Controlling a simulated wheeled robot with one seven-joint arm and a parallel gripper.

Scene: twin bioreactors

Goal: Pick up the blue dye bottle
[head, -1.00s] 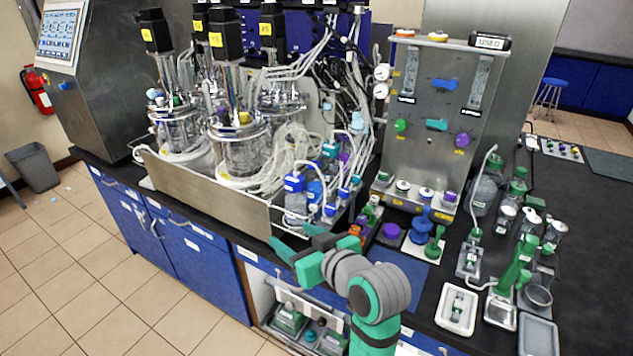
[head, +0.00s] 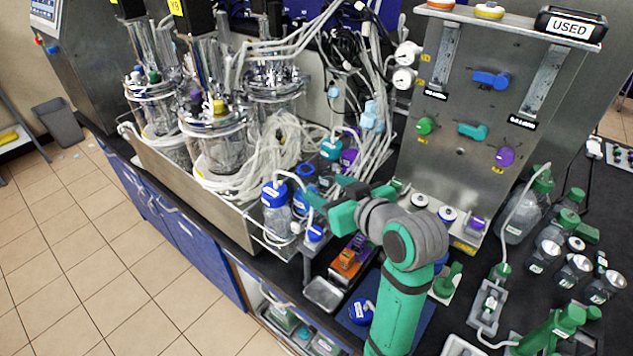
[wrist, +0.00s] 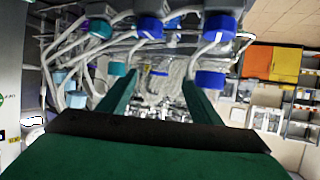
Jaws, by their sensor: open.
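Several bottles with coloured caps stand in a rack at the right end of the bioreactor tray. A clear bottle with a blue cap (head: 274,195) is nearest the front in the head view; another blue cap (head: 304,173) sits behind it. Another blue cap (wrist: 210,79) lies right of the right finger.
Tubing (head: 270,150) and glass reactors (head: 215,140) crowd behind the bottles. A steel valve panel (head: 465,125) stands right of my arm. A blue round item (head: 361,311) sits near the edge.

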